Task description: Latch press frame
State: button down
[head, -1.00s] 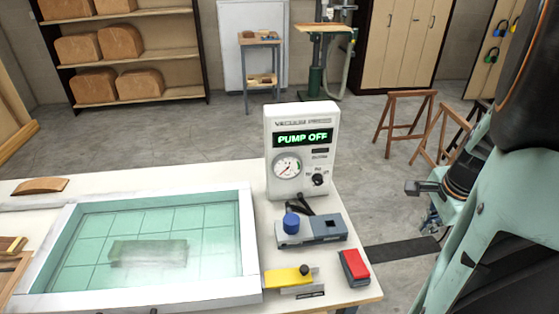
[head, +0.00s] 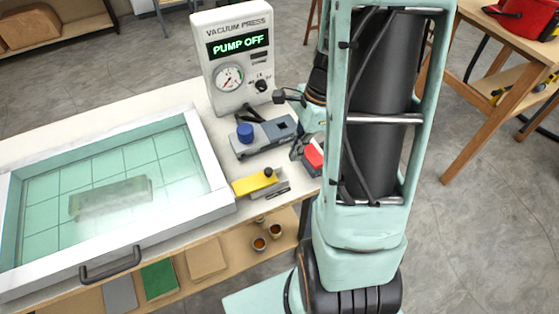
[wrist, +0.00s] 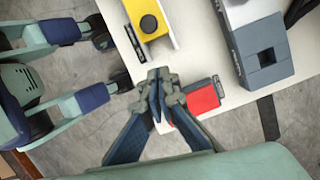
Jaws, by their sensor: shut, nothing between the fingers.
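The press frame (head: 222,193) is a white rectangular frame with a clear greenish sheet, lying flat on the table at the left in the head view. A blurred pale block shows under the sheet. The yellow latch (head: 247,184) with a black knob sits at the frame's right front corner, on a grey plate. It also shows at the top of the wrist view (wrist: 143,15). My gripper (wrist: 160,85) is shut and empty, near the table edge, beside the red-topped block (wrist: 202,97) and apart from the latch. In the head view, my arm partly hides it.
The vacuum press box (head: 232,60) reads PUMP OFF at the back of the table. A grey unit with a blue knob (head: 245,132) stands behind the latch. A wooden stand (head: 480,70) is at the right. Small cups (head: 260,244) sit on the shelf below.

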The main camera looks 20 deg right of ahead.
aim_at(269, 172)
jog(key=shift+x, duration=1.1)
jog(key=shift+w+a+f+p, duration=0.1)
jog(key=shift+a+f+p, duration=0.1)
jog(key=shift+a, duration=0.75)
jog(key=shift+w+a+f+p, duration=0.15)
jog(key=shift+a, duration=0.8)
jog(key=shift+a, duration=0.1)
jog(key=shift+a+f, duration=0.1)
jog(key=shift+a, duration=1.05)
